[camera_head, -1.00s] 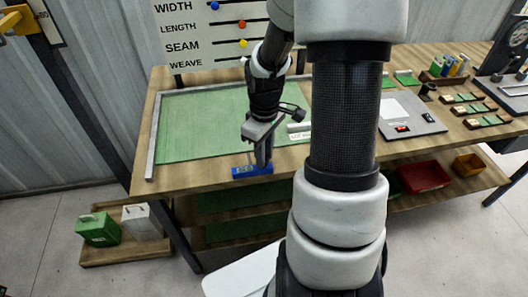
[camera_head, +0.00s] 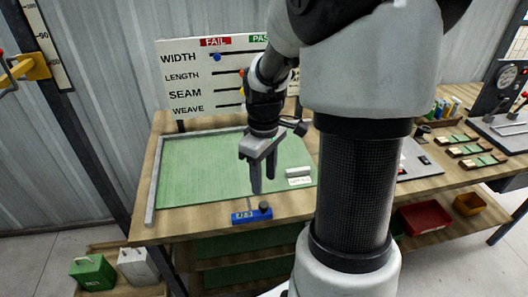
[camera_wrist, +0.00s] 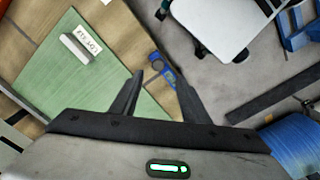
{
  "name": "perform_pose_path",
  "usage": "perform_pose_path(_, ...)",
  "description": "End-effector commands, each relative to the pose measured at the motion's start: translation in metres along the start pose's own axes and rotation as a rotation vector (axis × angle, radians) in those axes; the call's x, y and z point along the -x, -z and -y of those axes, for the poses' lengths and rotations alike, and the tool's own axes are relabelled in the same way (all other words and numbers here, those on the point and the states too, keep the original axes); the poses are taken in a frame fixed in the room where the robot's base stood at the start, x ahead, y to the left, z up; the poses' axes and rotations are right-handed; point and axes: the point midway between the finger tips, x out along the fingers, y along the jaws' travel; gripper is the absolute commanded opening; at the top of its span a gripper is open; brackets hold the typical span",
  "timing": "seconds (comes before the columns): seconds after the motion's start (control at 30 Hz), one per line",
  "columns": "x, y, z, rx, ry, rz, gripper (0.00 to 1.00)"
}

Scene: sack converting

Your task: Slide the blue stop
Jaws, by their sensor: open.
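The blue stop (camera_head: 245,216) is a small blue block with a dark round knob and a label. It sits at the front edge of the table, below the green mat (camera_head: 200,180). My gripper (camera_head: 262,190) is open and empty, pointing down above the stop and apart from it. In the wrist view the stop (camera_wrist: 166,72) shows beyond and between the fingertips of my gripper (camera_wrist: 152,76).
A white bar and label (camera_head: 298,178) lie on the mat's right side. A board with sliders (camera_head: 212,75) stands behind the mat. A grey panel (camera_head: 416,160) and several small trays (camera_head: 470,147) are to the right. Green and white containers (camera_head: 93,272) stand below left.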

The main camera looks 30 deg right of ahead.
Motion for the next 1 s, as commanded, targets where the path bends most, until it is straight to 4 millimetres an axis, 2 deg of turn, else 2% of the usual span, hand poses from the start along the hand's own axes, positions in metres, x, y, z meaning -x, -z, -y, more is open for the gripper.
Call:
perform_pose_path(0.03, 0.015, 0.001, -0.001, -0.001, -0.005, -0.003, 0.42)
perform_pose_path(0.2, 0.050, 0.000, -0.001, -0.001, -0.002, -0.002, 0.42)
perform_pose_path(0.4, 0.073, 0.000, 0.000, 0.000, 0.000, 0.001, 0.42)
perform_pose_path(1.0, 0.078, 0.000, 0.001, -0.001, 0.001, 0.001, 0.42)
